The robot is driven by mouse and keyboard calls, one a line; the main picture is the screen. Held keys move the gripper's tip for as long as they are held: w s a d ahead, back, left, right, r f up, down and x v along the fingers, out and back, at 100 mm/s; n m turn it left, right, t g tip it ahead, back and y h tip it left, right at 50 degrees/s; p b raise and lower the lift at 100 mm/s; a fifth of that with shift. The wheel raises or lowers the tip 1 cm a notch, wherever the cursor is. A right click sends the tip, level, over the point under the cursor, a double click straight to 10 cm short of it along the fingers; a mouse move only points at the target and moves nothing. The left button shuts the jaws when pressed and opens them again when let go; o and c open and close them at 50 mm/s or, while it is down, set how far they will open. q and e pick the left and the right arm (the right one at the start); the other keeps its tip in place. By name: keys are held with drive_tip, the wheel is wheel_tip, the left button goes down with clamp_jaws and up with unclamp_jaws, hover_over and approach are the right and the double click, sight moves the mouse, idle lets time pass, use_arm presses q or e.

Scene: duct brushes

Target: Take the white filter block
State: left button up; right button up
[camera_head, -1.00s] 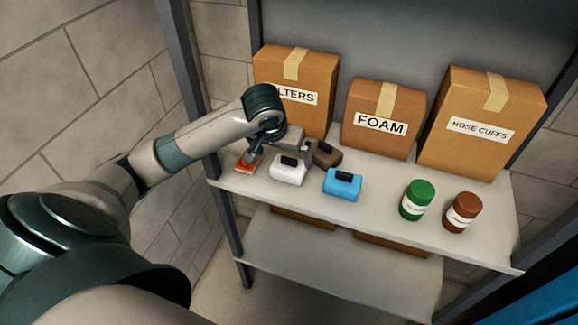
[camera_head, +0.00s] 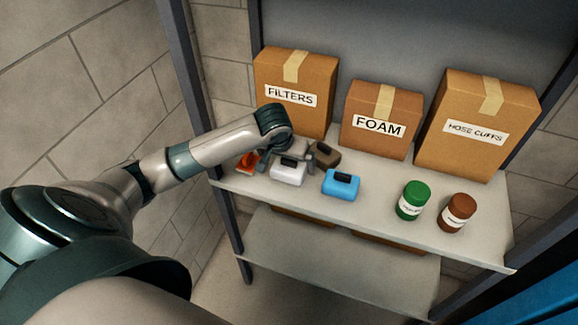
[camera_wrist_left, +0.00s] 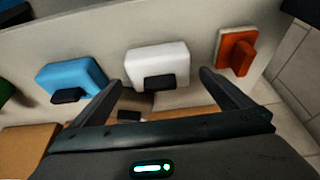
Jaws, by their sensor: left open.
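The white filter block (camera_head: 287,172) with a dark handle lies on the upper shelf in the head view, between an orange piece (camera_head: 247,163) and a blue block (camera_head: 341,184). It also shows in the left wrist view as the white block (camera_wrist_left: 157,64), ahead of and between the fingers. My left gripper (camera_head: 292,160) is at the white block, partly hiding its far side in the head view. In the left wrist view my left gripper (camera_wrist_left: 160,92) is open, with nothing held. I cannot tell whether the fingers touch the block. My right gripper is not in view.
A brown block (camera_head: 324,154) sits just behind, close to my left gripper. Boxes marked FILTERS (camera_head: 292,95), FOAM (camera_head: 378,128) and HOSE CUFFS (camera_head: 475,130) stand at the back. A green jar (camera_head: 413,201) and a brown jar (camera_head: 456,212) stand right. The shelf's front edge is clear.

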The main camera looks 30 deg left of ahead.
use_arm(q)
drive_tip(key=shift+x, duration=1.1)
drive_tip(key=c, duration=1.2)
